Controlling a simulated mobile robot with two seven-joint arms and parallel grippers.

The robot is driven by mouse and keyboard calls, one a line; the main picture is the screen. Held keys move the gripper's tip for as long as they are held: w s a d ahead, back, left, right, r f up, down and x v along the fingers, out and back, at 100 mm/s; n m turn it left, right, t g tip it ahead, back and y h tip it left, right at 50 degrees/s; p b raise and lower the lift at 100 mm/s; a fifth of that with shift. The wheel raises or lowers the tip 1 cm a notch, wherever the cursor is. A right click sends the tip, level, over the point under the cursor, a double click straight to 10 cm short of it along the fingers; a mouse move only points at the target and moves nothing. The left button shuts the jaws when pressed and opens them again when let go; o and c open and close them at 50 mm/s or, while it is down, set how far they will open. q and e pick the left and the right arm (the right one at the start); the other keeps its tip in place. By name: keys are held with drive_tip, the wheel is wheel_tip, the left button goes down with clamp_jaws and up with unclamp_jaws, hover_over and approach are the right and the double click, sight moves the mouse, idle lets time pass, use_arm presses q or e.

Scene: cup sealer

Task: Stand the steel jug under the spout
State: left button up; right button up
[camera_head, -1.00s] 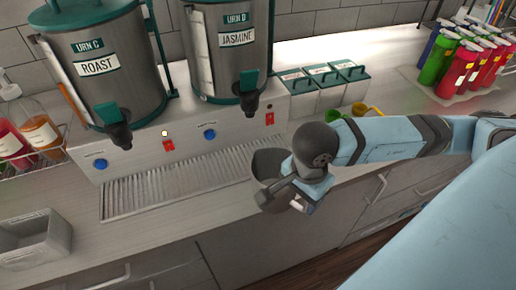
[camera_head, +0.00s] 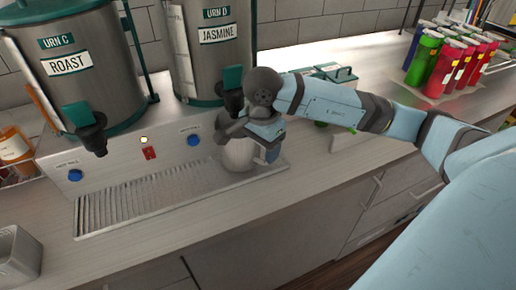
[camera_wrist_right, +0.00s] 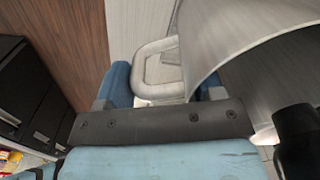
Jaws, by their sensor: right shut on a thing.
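The steel jug (camera_head: 239,155) is at the right end of the drip tray, near the tap (camera_head: 233,92) of the JASMINE urn (camera_head: 212,50). My wrist and arm hide its upper part, so I cannot tell whether its base touches the tray. My right gripper (camera_head: 266,152) is shut on the jug's handle. In the right wrist view, the jug's curved wall (camera_wrist_right: 235,32) and looped handle (camera_wrist_right: 148,68) show between the blue fingers of the right gripper (camera_wrist_right: 165,92). My left gripper is not in view.
The ribbed drip tray (camera_head: 130,198) runs along the counter below both urns. The ROAST urn (camera_head: 75,65) with its black tap (camera_head: 88,135) stands left. A grey bin (camera_head: 18,255) is at the lower left. Lidded boxes (camera_head: 335,73) and coloured bottles (camera_head: 440,60) stand right.

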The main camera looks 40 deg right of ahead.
sight(258, 153)
drive_tip(key=shift+w+d, duration=0.2)
drive_tip(key=shift+w, duration=0.7)
drive_tip(key=shift+f, duration=0.2)
drive_tip(key=shift+f+p, duration=0.5)
drive_tip(key=shift+f, duration=1.05)
drive_tip(key=shift+f, duration=0.15)
drive_tip(key=o, duration=1)
